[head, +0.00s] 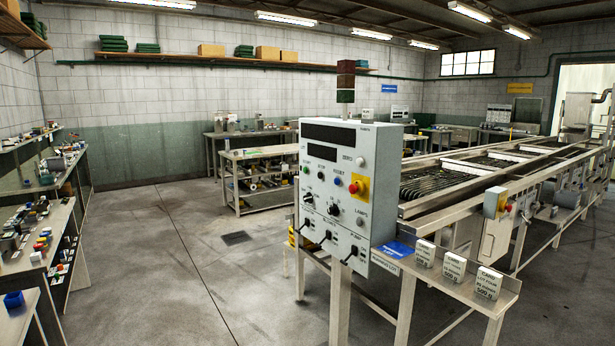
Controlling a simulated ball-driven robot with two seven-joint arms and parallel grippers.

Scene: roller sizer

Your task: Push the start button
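A grey control box (342,190) stands at the near left end of the roller machine, its front face turned toward me. On its face is a row of small buttons under dark displays. The leftmost is a small green button (307,170) with a label above it, which appears to be the start button. To its right are a small dark button (321,176), a blue button (338,181) and a red mushroom button on a yellow plate (355,187). The labels are too small to read surely. Neither of my grippers is in view.
Dark knobs (333,209) and levers (350,255) sit lower on the box. A metal shelf with white cards (455,267) juts out to its right. Another red button (505,207) is on the machine's side rail. Open floor (190,260) lies left of the box.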

